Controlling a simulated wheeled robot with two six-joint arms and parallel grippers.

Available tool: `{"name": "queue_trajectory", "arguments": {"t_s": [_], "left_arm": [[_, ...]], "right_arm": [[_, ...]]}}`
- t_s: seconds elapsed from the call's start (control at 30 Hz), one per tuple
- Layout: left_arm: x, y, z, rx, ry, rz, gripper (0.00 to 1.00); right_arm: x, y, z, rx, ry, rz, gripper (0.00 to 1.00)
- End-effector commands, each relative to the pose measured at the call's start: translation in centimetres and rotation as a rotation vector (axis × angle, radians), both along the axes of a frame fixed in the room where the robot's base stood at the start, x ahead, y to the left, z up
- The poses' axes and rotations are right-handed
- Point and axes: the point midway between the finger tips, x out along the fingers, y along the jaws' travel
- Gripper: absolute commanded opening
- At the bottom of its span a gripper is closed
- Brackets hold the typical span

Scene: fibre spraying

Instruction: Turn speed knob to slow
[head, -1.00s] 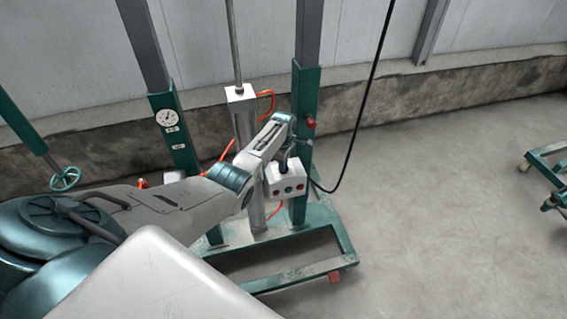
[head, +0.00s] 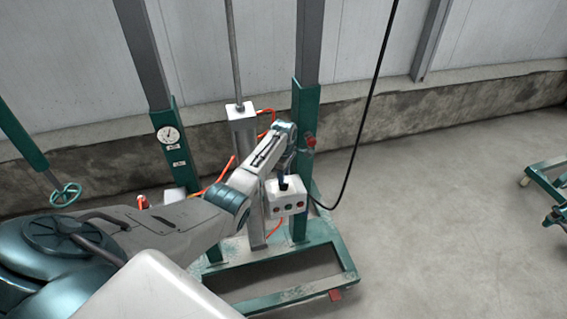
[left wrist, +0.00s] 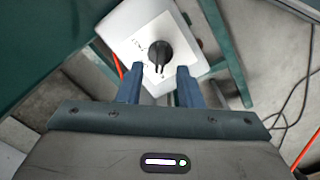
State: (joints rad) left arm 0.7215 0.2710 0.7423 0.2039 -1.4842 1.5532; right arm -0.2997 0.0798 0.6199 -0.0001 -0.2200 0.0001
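The black speed knob (left wrist: 160,53) sits on a white label with printed marks on the white control box (left wrist: 128,28). In the head view the control box (head: 288,203) hangs on the green frame with several small coloured buttons on its front. My left gripper (left wrist: 158,74) is open, its two blue fingers on either side of the line to the knob and just short of it in the picture. I cannot tell whether they touch it. In the head view my left gripper (head: 284,183) is just above the box, small and partly hidden by my arm. My right gripper is not in view.
The green frame (head: 305,105) rises behind the box, with a base (head: 290,292) on the floor. A round gauge (head: 168,134) is on the left post. A black cable (head: 362,110) hangs at the right. Open concrete floor lies to the right.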

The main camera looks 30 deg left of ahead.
Motion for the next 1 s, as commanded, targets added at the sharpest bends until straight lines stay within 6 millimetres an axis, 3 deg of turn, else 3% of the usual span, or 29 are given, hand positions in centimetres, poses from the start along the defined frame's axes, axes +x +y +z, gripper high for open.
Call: {"name": "queue_trajectory", "arguments": {"t_s": [0.2, 0.4, 1.0], "left_arm": [[0.0, 0.1, 4.2, 0.003, -0.004, 0.000, 0.33], [0.0, 0.1, 6.5, 0.002, -0.002, 0.000, 0.33], [0.0, 0.1, 7.1, 0.001, 0.000, 0.000, 0.33]], "right_arm": [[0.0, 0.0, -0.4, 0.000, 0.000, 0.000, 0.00], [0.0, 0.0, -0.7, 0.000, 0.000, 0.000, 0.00], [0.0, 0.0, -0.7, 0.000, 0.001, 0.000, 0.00]]}}
